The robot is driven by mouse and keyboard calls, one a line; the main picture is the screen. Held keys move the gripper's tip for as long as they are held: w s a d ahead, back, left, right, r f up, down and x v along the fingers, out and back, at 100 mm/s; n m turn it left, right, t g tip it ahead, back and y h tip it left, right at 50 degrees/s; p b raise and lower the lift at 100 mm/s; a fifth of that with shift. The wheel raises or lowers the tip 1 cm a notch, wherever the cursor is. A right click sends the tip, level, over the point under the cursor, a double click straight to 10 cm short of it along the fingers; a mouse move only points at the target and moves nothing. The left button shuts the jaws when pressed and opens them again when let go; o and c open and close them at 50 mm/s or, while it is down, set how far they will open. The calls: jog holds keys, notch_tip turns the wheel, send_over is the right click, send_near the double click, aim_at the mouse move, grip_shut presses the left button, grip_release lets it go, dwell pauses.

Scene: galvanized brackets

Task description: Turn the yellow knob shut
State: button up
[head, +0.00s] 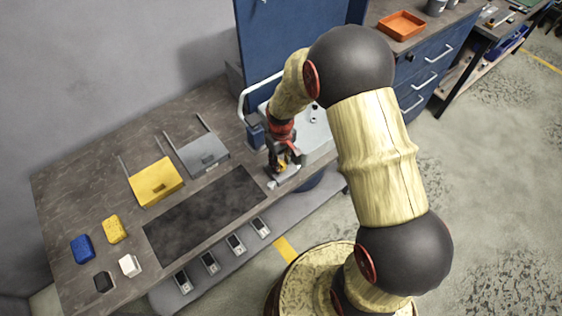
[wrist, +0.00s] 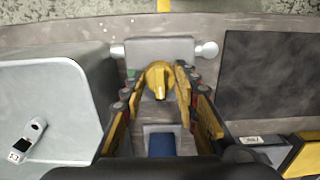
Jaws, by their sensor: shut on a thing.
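The yellow knob (wrist: 158,80) sits on a grey fitting (wrist: 160,50) with rounded white ends at left and right, near the bench's front edge. In the wrist view the knob's raised grip points roughly up and down the picture. My gripper (wrist: 159,88) has a yellow finger on each side of the knob and is shut on it. In the head view my gripper (head: 284,166) is low over the front right of the bench, and its fingers and arm largely hide the knob there.
A pale grey basin-like unit (head: 318,138) stands just right of my gripper. A dark mat (head: 205,214) lies to the left. Behind it are a yellow box (head: 156,181) and a grey box (head: 203,154). Several small blocks lie far left. Small grey panels line the bench front.

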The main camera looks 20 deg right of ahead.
aim_at(281, 162)
jog(key=o, duration=1.2)
jog(key=shift+c, duration=0.2)
notch_tip(281, 162, up, 12)
jog(key=s+r+m+t+b, duration=0.2)
jog(key=s+r+b, duration=0.1)
jog(key=s+r, duration=0.5)
jog(key=s+r+m+t+b, duration=0.1)
jog(key=s+r+t+b, duration=0.2)
jog(key=s+r, duration=0.6)
jog(key=s, duration=0.4)
jog(key=shift+s+a+m+t, duration=0.15)
jog(key=shift+s+m+t, duration=0.15)
jog(key=shift+s+m, duration=0.1)
